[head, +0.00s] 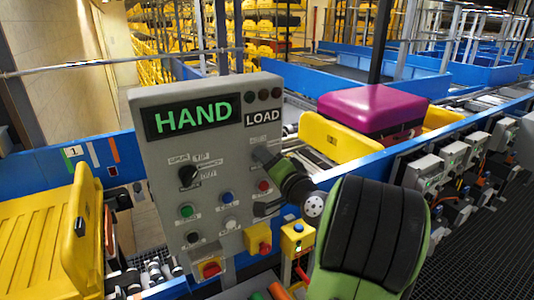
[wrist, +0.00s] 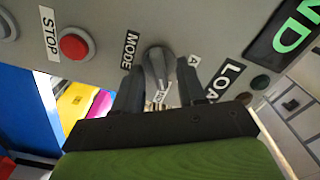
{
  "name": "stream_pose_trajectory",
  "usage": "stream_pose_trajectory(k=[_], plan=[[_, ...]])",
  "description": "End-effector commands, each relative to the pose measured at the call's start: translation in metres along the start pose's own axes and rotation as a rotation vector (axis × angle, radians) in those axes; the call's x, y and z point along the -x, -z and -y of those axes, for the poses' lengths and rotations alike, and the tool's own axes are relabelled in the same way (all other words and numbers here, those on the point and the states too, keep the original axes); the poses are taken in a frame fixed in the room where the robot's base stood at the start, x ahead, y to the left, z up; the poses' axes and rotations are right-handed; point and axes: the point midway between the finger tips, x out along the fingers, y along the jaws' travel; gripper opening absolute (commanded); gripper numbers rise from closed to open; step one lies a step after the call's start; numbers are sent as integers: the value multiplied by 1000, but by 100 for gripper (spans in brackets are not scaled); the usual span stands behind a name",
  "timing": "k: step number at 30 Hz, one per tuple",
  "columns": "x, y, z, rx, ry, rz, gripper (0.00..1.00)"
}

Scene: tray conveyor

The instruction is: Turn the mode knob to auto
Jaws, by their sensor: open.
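The grey mode knob (wrist: 157,66) sits on the grey control panel, beside its MODE label (wrist: 130,50) in the wrist view. My gripper (wrist: 163,80) is open, with one dark finger on each side of the knob. I cannot tell whether either finger touches it. A label starting with "A" (wrist: 195,61) is partly covered by a finger, and another small label (wrist: 161,94) shows between the fingers. In the head view my gripper (head: 263,182) is at the panel's right side, below the LOAD label (head: 263,116), and hides the knob. The panel's display (head: 193,116) reads HAND in green.
A black selector knob (head: 187,175) and several buttons sit left of my gripper on the panel. A red button (wrist: 73,44) by a STOP label is near the fingers. A yellow box with a red knob (head: 258,239) is below. A magenta case (head: 372,108) stands on the conveyor behind.

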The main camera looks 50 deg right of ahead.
Motion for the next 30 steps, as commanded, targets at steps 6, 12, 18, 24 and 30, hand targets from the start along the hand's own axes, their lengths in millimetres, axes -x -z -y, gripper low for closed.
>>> stream_pose_trajectory(k=[6, 12, 18, 24, 30], plan=[[-1, -1, -1, 0, 0, 0, 40], [-1, -1, -1, 0, 0, 1, 11], [0, -1, -1, 0, 0, 1, 0], [-1, -2, -2, 18, 1, 1, 0], [-1, -3, -3, 98, 4, 1, 0]])
